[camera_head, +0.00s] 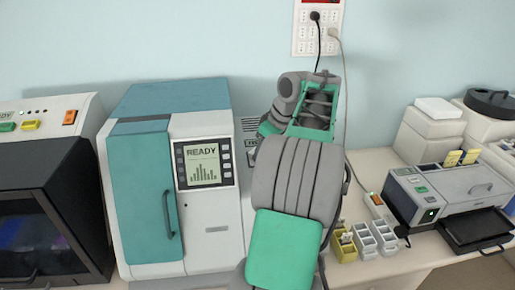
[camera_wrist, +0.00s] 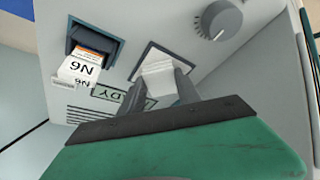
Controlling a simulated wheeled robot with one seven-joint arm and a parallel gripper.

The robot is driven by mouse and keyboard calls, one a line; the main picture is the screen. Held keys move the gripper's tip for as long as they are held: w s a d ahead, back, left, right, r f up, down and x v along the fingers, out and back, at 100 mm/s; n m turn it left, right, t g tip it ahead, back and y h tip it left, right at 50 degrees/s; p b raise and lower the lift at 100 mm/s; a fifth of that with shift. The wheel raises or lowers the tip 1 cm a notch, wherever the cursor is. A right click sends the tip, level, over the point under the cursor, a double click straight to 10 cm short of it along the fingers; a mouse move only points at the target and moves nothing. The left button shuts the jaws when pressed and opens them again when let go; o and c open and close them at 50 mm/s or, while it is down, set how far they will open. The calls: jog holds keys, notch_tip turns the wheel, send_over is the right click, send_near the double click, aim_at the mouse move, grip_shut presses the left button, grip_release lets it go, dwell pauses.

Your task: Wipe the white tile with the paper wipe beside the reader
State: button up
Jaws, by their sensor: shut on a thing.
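In the wrist view my gripper (camera_wrist: 161,90) is shut on a white, folded-looking piece that seems to be the paper wipe (camera_wrist: 158,74). It sits between the two dark fingers, against a pale grey device (camera_wrist: 120,25). A white diamond-shaped area, seemingly the white tile (camera_wrist: 181,62), shows around and behind it on the device's face. The wipe overlaps most of this area; I cannot tell whether they touch. In the head view my arm hides the gripper, wipe and tile.
On the device are a grey knob (camera_wrist: 220,19), an orange-and-white label marked N6 (camera_wrist: 77,70) in a dark slot, and a small display (camera_wrist: 122,94). In the head view stand a teal-and-white machine (camera_head: 205,125), a black-fronted box (camera_head: 45,225), a printer-like unit (camera_head: 440,190) and small racks (camera_head: 364,240).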

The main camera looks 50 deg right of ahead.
aim_at(249, 159)
jog(key=shift+s+d+r+p, duration=0.15)
jog(key=shift+s+d+p, duration=0.65)
jog(key=shift+d, duration=0.15)
jog(key=shift+s+d, duration=0.35)
jog(key=shift+d, duration=0.05)
jog(key=shift+f, duration=0.3)
jog(key=shift+w+a+f+b, duration=0.1)
jog(key=shift+w+a+b, duration=0.25)
jog(key=shift+w+a, duration=0.3)
jog(key=shift+w+a+f+b, duration=0.1)
jog(key=shift+w+a+b, duration=0.25)
jog(key=shift+a, duration=0.35)
jog(key=shift+w+a+b, duration=0.3)
jog(key=shift+w+a, duration=1)
jog(key=shift+a, duration=0.25)
notch_tip(249, 159, up, 3)
jog(key=p, duration=0.2)
jog(key=shift+w+f+p, duration=0.15)
jog(key=shift+f+p, duration=0.05)
jog(key=shift+p, duration=0.1)
jog(key=shift+d+r, duration=0.1)
jog(key=shift+r, duration=1.85)
